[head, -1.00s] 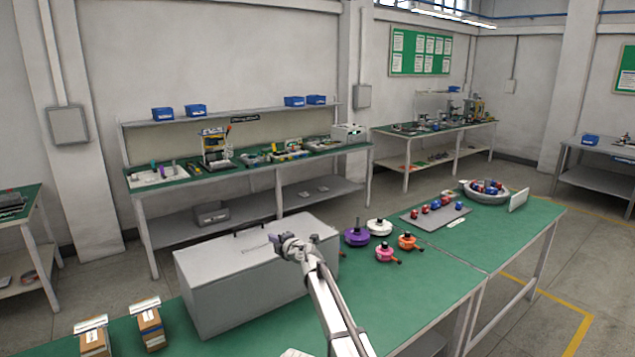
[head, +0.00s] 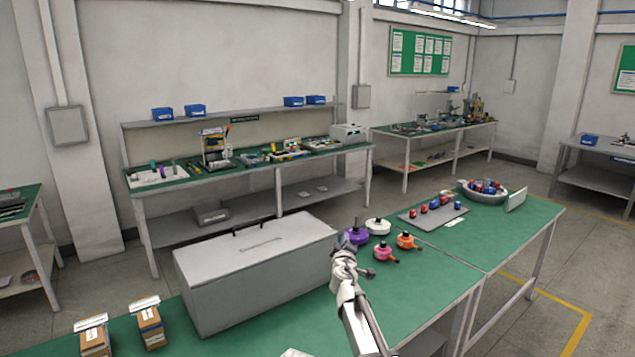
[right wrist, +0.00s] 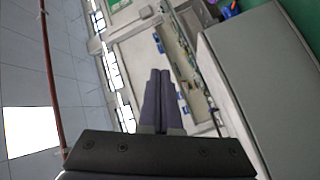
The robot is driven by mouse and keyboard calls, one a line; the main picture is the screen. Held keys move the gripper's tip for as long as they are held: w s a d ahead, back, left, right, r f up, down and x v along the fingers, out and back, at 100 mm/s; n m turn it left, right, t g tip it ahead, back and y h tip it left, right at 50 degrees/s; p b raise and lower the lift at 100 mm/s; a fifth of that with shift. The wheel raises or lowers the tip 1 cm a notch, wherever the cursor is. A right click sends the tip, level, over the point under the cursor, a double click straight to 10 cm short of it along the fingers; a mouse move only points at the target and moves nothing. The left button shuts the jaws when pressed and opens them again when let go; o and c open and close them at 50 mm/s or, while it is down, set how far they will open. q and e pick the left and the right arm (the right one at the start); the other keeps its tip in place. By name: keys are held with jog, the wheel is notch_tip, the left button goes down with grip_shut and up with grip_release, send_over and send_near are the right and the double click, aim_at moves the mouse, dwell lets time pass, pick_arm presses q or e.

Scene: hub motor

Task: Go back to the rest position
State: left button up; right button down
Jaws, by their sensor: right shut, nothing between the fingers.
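My right gripper (head: 343,240) is raised above the green bench, to the right of the grey lidded box (head: 250,262). Its fingers are shut with nothing between them, as the right wrist view (right wrist: 157,100) also shows. In the head view the fingertips overlap the left side of a purple motor part (head: 358,237), but I cannot tell the depth gap. The grey box also shows at the right of the right wrist view (right wrist: 262,85). My left gripper is not in view.
White (head: 378,227), orange (head: 406,240) and pink (head: 383,253) parts stand near the purple one. A grey mat (head: 410,217) with red and blue pieces and a round bowl (head: 470,196) lie farther right. Brown boxes (head: 150,334) stand at lower left. The bench's right front (head: 440,283) is clear.

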jog(key=s+d+f+m+g+h, duration=0.4)
jog(key=s+d+f+m, duration=0.1)
jog(key=s+d, duration=0.45)
jog(key=s+d+f+m+g+y, duration=0.1)
jog(key=s+d+f+m+g, duration=0.2)
jog(key=s+f, duration=0.45)
jog(key=s+d+f+m+g, duration=0.15)
jog(key=s+f+g, duration=0.35)
jog(key=s, duration=0.5)
jog(key=s+a+f+m+g+y, duration=0.1)
jog(key=s+a+f+g+y, duration=0.15)
jog(key=s, duration=0.45)
jog(key=s+a+f+g+y, duration=0.1)
jog(key=s+a+g+y, duration=0.15)
jog(key=s, duration=0.45)
jog(key=s+a+n, duration=0.1)
jog(key=s+a, duration=0.2)
jog(key=a, duration=0.3)
jog(key=s+a+n+h, duration=0.1)
jog(key=s+a+n, duration=0.1)
jog(key=a, duration=0.3)
jog(key=shift+s+a+r+g, duration=0.15)
jog(key=shift+s+a+g, duration=0.2)
jog(key=shift+s, duration=0.4)
